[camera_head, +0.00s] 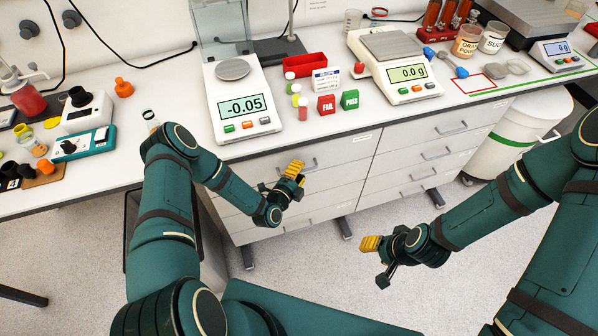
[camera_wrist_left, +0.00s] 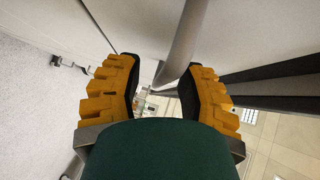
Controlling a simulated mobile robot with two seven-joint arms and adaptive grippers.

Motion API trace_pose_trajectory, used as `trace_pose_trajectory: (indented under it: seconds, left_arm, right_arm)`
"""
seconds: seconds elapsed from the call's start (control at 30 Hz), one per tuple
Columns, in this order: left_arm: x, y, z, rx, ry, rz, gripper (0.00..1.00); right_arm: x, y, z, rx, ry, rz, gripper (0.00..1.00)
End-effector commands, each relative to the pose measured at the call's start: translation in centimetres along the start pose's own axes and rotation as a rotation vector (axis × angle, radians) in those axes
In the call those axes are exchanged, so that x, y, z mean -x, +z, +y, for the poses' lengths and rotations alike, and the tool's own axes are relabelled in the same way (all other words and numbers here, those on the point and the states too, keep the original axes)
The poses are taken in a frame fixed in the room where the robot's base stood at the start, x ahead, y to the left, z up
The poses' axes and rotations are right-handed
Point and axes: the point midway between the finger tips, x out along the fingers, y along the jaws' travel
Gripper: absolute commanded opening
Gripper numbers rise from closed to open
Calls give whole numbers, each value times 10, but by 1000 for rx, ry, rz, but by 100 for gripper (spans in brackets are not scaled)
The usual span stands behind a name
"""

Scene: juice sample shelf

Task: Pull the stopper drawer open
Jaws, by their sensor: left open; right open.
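The drawer unit under the bench has a left column (camera_head: 335,175) and a right column (camera_head: 410,158) of white drawers with bar handles, all looking shut. I cannot read which one is the stopper drawer. My left gripper (camera_head: 293,172) is open in front of the upper left drawers and partly hides a handle there. In the left wrist view, a grey handle bar (camera_wrist_left: 181,45) runs into the space between the two open orange fingers (camera_wrist_left: 165,90); I cannot tell whether they touch it. My right gripper (camera_head: 370,244) is open and empty above the floor, away from the drawers.
The bench top holds a scale reading -0.05 (camera_head: 240,108), a second scale (camera_head: 405,80), a red tray (camera_head: 305,65), and red FAIL (camera_head: 326,104) and green PASS (camera_head: 350,100) blocks. A white bin (camera_head: 525,130) stands right of the drawers. The floor before them is clear.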

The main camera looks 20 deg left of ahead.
Motion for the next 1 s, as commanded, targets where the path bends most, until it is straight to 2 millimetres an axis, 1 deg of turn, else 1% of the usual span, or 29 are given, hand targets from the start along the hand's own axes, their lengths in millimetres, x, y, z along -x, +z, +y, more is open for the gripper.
trace_pose_trajectory:
  seconds: [0.1,0.3,0.33,0.37,0.4,0.43,0.47,1.0]
  left_arm:
    - [-3,0,0,1,0,0,39]
    - [-3,0,0,1,0,0,39]
    - [-3,0,0,1,0,0,42]
    - [-3,0,0,1,0,0,31]
    - [-3,0,0,1,0,0,17]
    - [-3,0,0,1,0,0,7]
    - [-3,0,0,1,0,0,0]
    - [-5,1,0,0,-1,-1,0]
  right_arm:
    - [0,0,0,0,0,-1,47]
    - [0,0,0,0,0,0,47]
    - [0,0,0,0,0,0,47]
    - [0,0,0,0,0,0,47]
    - [0,0,0,0,0,0,47]
    - [0,0,0,0,0,0,47]
    - [0,0,0,0,0,0,47]
    - [-1,0,0,0,0,-1,47]
